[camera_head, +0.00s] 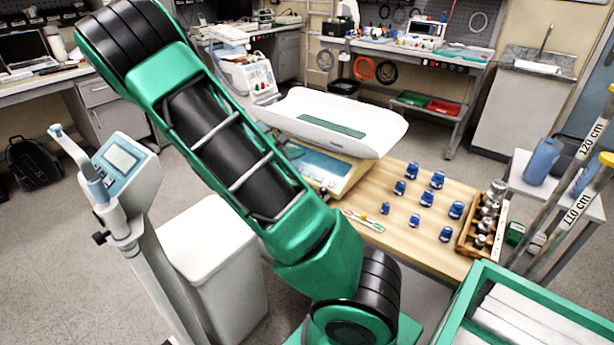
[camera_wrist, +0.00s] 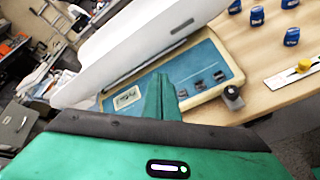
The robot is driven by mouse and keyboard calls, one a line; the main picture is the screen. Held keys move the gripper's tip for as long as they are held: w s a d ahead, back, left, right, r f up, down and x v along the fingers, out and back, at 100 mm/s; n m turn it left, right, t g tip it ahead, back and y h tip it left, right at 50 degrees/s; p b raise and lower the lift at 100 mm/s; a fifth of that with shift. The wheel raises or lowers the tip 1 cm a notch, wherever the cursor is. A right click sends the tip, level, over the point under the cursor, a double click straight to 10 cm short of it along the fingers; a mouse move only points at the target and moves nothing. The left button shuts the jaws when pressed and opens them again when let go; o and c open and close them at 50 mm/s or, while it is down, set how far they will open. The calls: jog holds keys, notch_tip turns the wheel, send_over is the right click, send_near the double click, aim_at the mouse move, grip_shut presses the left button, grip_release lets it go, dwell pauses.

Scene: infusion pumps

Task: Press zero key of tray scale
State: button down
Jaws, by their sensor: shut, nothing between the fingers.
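The tray scale has a white curved tray (camera_head: 350,112) on a cream base with a blue front panel (camera_head: 318,163). In the wrist view the tray (camera_wrist: 150,35) slopes across the top and the blue panel (camera_wrist: 203,62) lies below it. The panel carries a small display (camera_wrist: 127,97) at left and several dark keys (camera_wrist: 203,83) at right; their labels are too small to read. My gripper (camera_wrist: 161,80) is shut and empty, its green fingers over the panel between display and keys. I cannot tell whether they touch it. My arm hides the gripper in the head view.
Several blue weights (camera_head: 427,199) stand on the wooden table (camera_head: 400,240) right of the scale. A wooden box of metal weights (camera_head: 482,228) is at the table's right end. A ruler with a yellow slider (camera_head: 362,218) lies near the front edge. A column scale (camera_head: 122,165) stands at left.

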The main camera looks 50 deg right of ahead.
aim_at(310, 174)
jog(key=shift+f, duration=0.1)
jog(key=shift+w+d+f, duration=0.1)
jog(key=shift+d+f, duration=0.45)
jog(key=shift+f, duration=0.75)
jog(key=shift+s+d+f, duration=0.1)
jog(key=shift+d+f, duration=0.5)
jog(key=shift+f, duration=0.75)
jog(key=shift+w+d+f, duration=0.1)
jog(key=shift+d+f, duration=0.45)
jog(key=shift+f, duration=0.75)
jog(key=shift+d+f, duration=0.1)
jog(key=shift+f, duration=0.05)
jog(key=shift+d+f, duration=0.1)
jog(key=shift+f, duration=0.1)
jog(key=shift+d+f, duration=0.1)
jog(key=shift+f, duration=0.2)
jog(key=shift+r, duration=0.1)
jog(key=shift+a+r, duration=0.3)
jog(key=shift+r, duration=0.3)
jog(key=shift+r, duration=0.1)
